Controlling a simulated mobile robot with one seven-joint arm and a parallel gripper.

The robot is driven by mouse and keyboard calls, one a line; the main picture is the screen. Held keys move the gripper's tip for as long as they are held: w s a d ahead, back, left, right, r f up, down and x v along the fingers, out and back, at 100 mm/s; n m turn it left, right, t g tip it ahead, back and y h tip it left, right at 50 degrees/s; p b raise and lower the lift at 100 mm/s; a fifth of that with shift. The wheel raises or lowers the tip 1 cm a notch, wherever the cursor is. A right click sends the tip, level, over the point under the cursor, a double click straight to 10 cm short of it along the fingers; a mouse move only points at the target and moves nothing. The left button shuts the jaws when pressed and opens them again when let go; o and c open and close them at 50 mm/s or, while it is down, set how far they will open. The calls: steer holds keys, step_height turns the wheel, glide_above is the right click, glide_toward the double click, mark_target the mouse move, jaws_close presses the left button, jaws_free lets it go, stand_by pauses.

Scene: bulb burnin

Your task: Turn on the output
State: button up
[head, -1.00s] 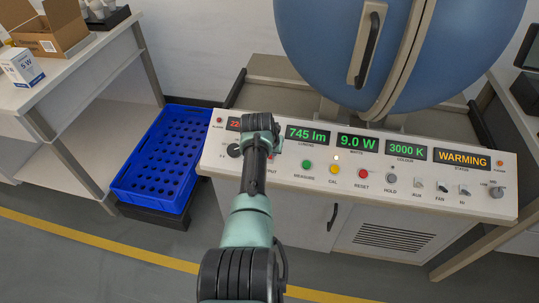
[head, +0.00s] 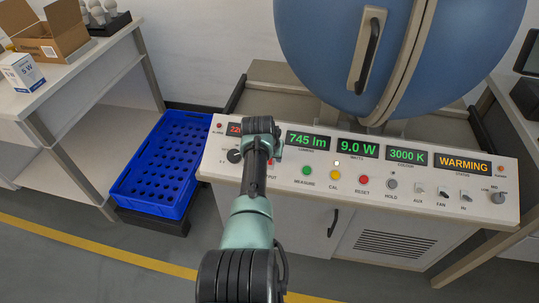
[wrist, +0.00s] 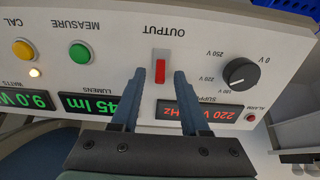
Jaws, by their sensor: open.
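The output switch (wrist: 160,71) is a red rocker in a pale plate under the OUTPUT label in the wrist view. I cannot tell which way it is set. My gripper (wrist: 158,75) is open and empty, with one finger on each side of the switch in that view. Whether it touches the panel is not clear. In the head view my arm covers most of the switch area of the white control panel (head: 320,183).
The supply knob (wrist: 240,74) and green MEASURE button (wrist: 80,53) flank the switch. More buttons and small toggles line the panel to the right. A blue sphere (head: 320,50) stands behind it. A blue crate (head: 158,205) and a table (head: 75,80) are at left.

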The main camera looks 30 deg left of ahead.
steer(key=shift+r, duration=0.15)
steer(key=p+v, duration=0.5)
steer(key=v, duration=0.7)
steer(key=shift+s+r, duration=0.25)
steer(key=w+d+r+t+y+p, duration=0.15)
steer(key=d+r+t, duration=0.25)
steer(key=r, duration=0.9)
steer(key=w+d+r+m+t+p, duration=0.1)
steer(key=w+d+r+t+p, duration=0.15)
steer(key=r, duration=0.95)
steer(key=w+d+r+t+y+p, duration=0.1)
steer(key=d+r+t+p, duration=0.3)
steer(key=r, duration=0.9)
steer(key=s+d+r+t+h+p, duration=0.1)
steer(key=s+d+r+t, duration=0.2)
steer(key=s+r, duration=0.4)
steer(key=s+d+r+m+t+h+p, duration=0.1)
steer(key=s+d+r+t, duration=0.3)
steer(key=s+r, duration=0.3)
steer(key=s+d+r+m+t+h+p, duration=0.1)
steer(key=s+d+r+t, duration=0.3)
steer(key=r, duration=1.1)
steer(key=s+d+h, duration=0.1)
steer(key=s+d, duration=0.1)
steer(key=s, duration=0.2)
